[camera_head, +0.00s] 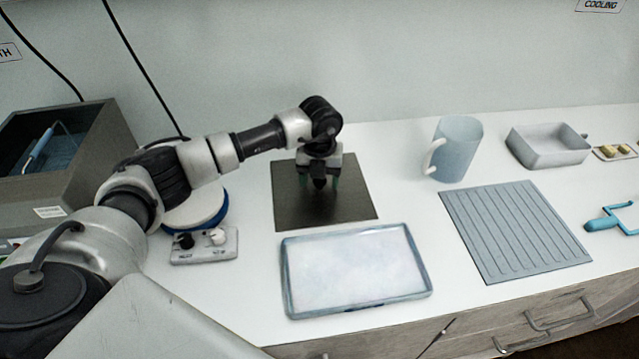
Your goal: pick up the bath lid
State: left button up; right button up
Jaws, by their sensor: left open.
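A dark, flat, square metal plate (350,208), which looks like the bath lid, lies on the white counter. My left arm reaches in from the left, and its gripper (320,184) points down over the far middle part of the plate. The gripper is open, with greenish fingertips at either side of a dark middle part. It hides some of the plate, including any handle there; I cannot tell whether the fingers touch it. The grey bath (112,128) stands open at the left with a blue-handled tool (42,147) inside. My right gripper is not in view.
A white-filled tray (355,270) lies just in front of the plate. A blue jug (459,150), a ribbed mat (512,230) and a grey pan (548,147) are to the right. A round blue-white device (196,212) is partly behind my arm. Drawers line the front.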

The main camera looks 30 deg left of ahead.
pick_arm(q)
jog(key=shift+f, duration=0.2)
jog(key=c, duration=1)
jog(key=shift+o, duration=0.2)
jog(key=shift+w+r, duration=0.1)
jog(key=shift+r, duration=0.1)
